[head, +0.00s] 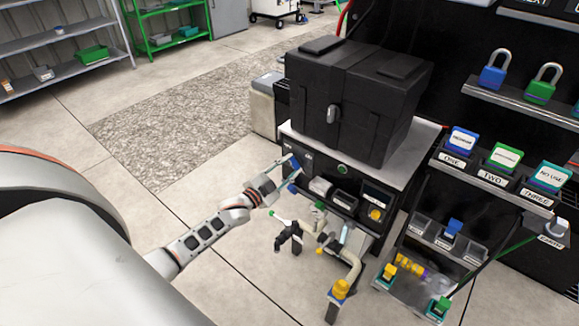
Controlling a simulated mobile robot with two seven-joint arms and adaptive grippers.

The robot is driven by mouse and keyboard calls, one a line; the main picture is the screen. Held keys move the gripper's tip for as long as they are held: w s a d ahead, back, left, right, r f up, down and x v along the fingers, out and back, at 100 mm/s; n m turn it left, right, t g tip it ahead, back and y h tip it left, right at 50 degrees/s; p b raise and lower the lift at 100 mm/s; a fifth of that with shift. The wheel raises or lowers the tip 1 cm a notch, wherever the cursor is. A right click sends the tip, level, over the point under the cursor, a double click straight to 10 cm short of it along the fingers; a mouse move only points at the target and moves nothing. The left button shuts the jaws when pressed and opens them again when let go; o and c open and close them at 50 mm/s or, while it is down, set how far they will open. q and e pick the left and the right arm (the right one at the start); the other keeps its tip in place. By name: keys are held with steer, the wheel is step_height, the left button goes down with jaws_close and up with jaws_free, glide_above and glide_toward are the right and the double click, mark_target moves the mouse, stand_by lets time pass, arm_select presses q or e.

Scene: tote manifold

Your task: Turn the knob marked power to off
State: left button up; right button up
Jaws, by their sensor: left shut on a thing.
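My left gripper (284,176) reaches in from the left to the left end of the dark front panel (330,178) of the bench. It is shut on what looks like a small blue knob (293,187) on that panel. The fingers hide part of the knob, and its pointer cannot be made out. The power marking is too small to read here. My right gripper is not in view.
A black case (355,100) stands on the bench top (421,150) above the panel. Pipes with a yellow fitting (341,289) stand below. A rack with blue, green and teal labelled blocks (503,157) and padlocks (493,72) is at right. Open floor lies left.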

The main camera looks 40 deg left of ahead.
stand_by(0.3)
arm_select(q)
steer(key=o, duration=1.1)
steer(key=shift+o, duration=0.2)
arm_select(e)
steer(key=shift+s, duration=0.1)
arm_select(q)
steer(key=s+a, duration=0.1)
steer(key=s, duration=1.1)
steer(key=s+d+f+n+g+p, duration=0.2)
steer(key=s+d+f+g, duration=0.1)
steer(key=s+d, duration=0.8)
steer(key=s+d+f+n+g+h+p, duration=0.1)
steer(key=s+d+f+n+g+p, duration=0.2)
steer(key=s+d, duration=0.9)
steer(key=shift+d+f+n+g, duration=0.3)
steer(key=shift+d+f+g, duration=0.15)
steer(key=shift+g, duration=0.35)
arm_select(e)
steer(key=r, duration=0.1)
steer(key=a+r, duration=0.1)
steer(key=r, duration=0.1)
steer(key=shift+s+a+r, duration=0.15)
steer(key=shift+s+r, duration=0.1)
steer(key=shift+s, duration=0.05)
